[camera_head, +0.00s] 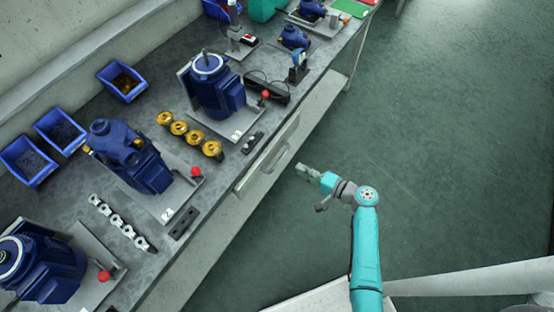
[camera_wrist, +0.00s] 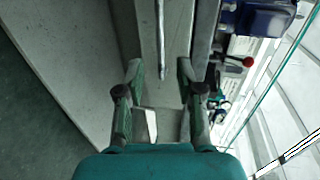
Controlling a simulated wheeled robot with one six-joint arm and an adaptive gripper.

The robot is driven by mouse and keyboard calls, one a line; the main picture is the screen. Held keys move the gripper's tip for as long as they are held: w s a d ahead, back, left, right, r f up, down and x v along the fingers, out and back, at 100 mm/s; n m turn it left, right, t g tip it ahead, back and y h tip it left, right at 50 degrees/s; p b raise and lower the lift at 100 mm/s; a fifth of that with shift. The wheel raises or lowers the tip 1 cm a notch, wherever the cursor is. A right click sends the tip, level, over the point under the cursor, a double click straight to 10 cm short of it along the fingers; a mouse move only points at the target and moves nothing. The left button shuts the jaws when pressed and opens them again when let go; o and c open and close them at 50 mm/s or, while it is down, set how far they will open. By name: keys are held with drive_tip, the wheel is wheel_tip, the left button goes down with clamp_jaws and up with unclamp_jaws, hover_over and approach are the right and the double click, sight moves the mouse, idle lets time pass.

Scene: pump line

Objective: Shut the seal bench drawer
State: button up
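The seal bench drawer (camera_head: 256,172) is a pale grey front panel under the bench's front edge, with a long bar handle (camera_head: 275,158). I cannot tell exactly how far it stands out from the bench. My gripper (camera_head: 302,169) is just right of the drawer front, pointing towards it and apparently apart from it. In the wrist view my gripper (camera_wrist: 159,72) has its two fingers spread with nothing between them. The handle (camera_wrist: 160,40) shows as a thin bar beyond the fingertips, against the pale drawer front (camera_wrist: 147,50).
The bench top (camera_head: 225,150) holds blue pumps (camera_head: 216,86), brass fittings (camera_head: 180,128), blue bins (camera_head: 122,81) and red-knobbed stands near its front edge. The green floor (camera_head: 430,130) right of the bench is clear.

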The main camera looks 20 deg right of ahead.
sight(279, 159)
drive_tip(key=x, duration=1)
drive_tip(key=shift+w+a, duration=0.1)
drive_tip(key=shift+w, duration=0.1)
clamp_jaws()
